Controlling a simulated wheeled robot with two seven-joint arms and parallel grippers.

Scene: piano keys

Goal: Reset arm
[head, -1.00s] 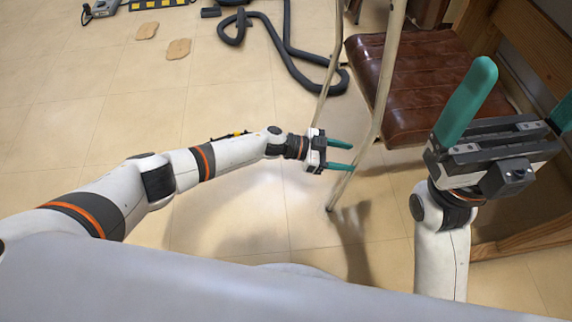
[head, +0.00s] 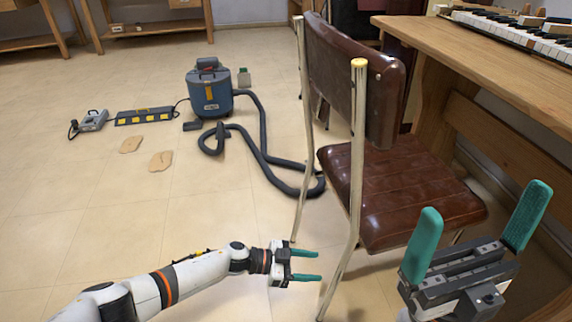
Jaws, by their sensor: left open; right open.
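My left gripper (head: 306,266) is low over the floor beside the back legs of the chair. Its two green fingers are apart and nothing is between them. My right gripper (head: 476,232) is at the lower right, in front of the chair seat in the picture. Its green fingers point up, stand wide apart and hold nothing.
A brown padded chair (head: 404,190) stands close to both grippers. A wooden desk (head: 440,62) with a piano keyboard (head: 515,38) is at the right. A blue vacuum cleaner (head: 212,95) with a dark hose (head: 262,148) stands farther back. The floor at left is mostly clear.

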